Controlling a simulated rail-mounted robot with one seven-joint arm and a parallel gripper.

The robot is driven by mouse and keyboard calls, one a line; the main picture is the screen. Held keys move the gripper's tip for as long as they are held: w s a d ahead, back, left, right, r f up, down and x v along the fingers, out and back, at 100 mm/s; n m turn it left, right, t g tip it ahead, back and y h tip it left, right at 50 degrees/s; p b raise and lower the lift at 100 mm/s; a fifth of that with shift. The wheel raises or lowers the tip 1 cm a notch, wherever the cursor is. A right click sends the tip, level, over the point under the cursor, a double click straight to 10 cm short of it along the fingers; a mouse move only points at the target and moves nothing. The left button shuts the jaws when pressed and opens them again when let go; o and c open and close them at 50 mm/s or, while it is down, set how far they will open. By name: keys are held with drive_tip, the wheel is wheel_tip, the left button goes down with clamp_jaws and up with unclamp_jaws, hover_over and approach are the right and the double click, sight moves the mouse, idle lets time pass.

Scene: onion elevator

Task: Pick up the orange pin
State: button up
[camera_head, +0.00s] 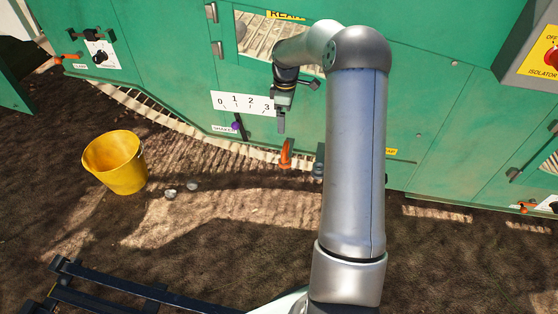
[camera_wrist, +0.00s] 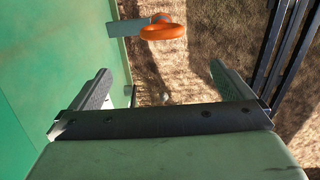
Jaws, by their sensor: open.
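The orange pin (camera_head: 286,155) stands out from the lower edge of the green machine, just below my gripper (camera_head: 281,128) in the head view. In the wrist view the pin's orange ring end (camera_wrist: 164,32) lies beyond the fingertips, near the top middle, beside a grey flat bracket (camera_wrist: 126,27). My gripper (camera_wrist: 163,77) has its two fingers wide apart with nothing between them. It is apart from the pin. The pin's shaft is not clear in either view.
The green machine wall (camera_head: 165,60) stands close to my gripper, with a white 0-to-3 scale (camera_head: 240,103) and a purple-knobbed lever (camera_head: 237,126). Other orange parts are at far left (camera_head: 66,58) and far right (camera_head: 526,207). A yellow bucket (camera_head: 116,163) stands on soil.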

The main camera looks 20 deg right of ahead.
drive_tip(key=b, duration=0.3)
approach(285, 145)
wheel_tip(285, 145, down, 6)
drive_tip(key=shift+w+r, duration=0.15)
drive_tip(key=shift+r, duration=0.1)
drive_tip(key=f+b, duration=0.3)
drive_tip(key=f, duration=0.2)
drive_tip(key=shift+s+f+b, duration=0.1)
drive_tip(key=shift+s+b, duration=0.1)
drive_tip(key=shift+b, duration=0.15)
drive_tip(key=shift+c, duration=0.3)
drive_tip(key=c, duration=0.9)
